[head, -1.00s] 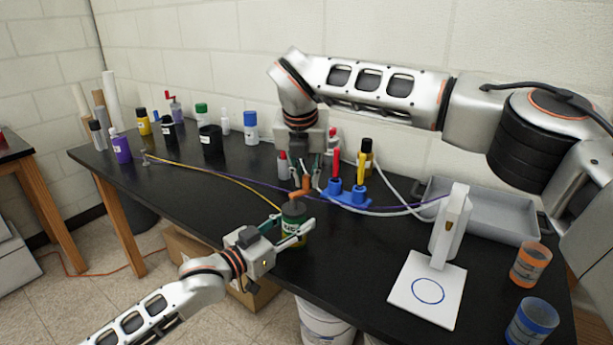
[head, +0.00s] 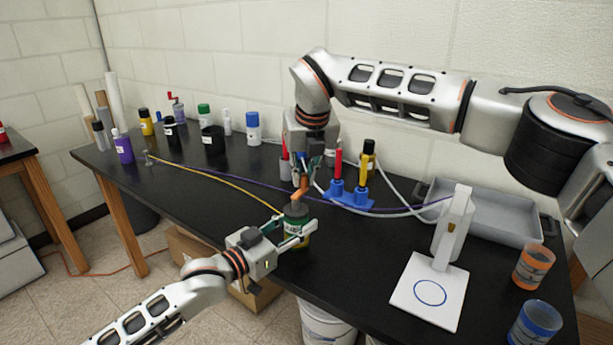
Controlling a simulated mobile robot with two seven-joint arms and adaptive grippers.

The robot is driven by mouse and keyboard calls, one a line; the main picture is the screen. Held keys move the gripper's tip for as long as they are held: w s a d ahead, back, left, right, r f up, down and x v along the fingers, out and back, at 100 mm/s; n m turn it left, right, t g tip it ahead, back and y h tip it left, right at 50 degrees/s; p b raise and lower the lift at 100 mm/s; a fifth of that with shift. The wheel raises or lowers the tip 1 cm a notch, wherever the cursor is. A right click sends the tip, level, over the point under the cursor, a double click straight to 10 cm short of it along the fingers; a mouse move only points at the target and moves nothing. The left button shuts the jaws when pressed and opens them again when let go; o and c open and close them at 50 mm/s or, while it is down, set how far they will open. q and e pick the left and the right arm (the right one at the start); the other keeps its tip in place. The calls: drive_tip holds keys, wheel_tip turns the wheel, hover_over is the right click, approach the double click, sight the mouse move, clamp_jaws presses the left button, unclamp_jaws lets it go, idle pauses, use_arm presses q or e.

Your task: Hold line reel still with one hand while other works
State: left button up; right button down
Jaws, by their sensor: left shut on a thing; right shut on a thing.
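The line reel (head: 295,212) is a dark green, labelled cylinder standing upright near the front edge of the black table. A yellow line runs from it to a small post (head: 149,160) at the left. My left gripper (head: 297,229) is shut on the reel's sides, low down, and partly covers its label. An orange crank piece (head: 300,194) rises from the reel's top. My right gripper (head: 304,178) comes from above and is shut on this piece; its fingertips are small and partly hidden.
A white device (head: 452,225) on a square plate, a grey tray (head: 490,212) and two cups stand at the right. Bottles line the back left. The table left of the reel is mostly clear.

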drive_tip(key=shift+w+a+n+y, duration=0.1)
drive_tip(key=shift+a+n+y, duration=0.15)
drive_tip(key=shift+n, duration=0.5)
drive_tip(key=shift+w+a+n+y, duration=0.1)
drive_tip(key=shift+a+n+y, duration=0.15)
drive_tip(key=shift+n, duration=0.5)
drive_tip(key=shift+g, duration=0.3)
drive_tip(key=c, duration=2)
unclamp_jaws()
drive_tip(key=v, duration=1.2)
drive_tip(key=shift+s+d, duration=0.1)
drive_tip(key=shift+s, duration=0.05)
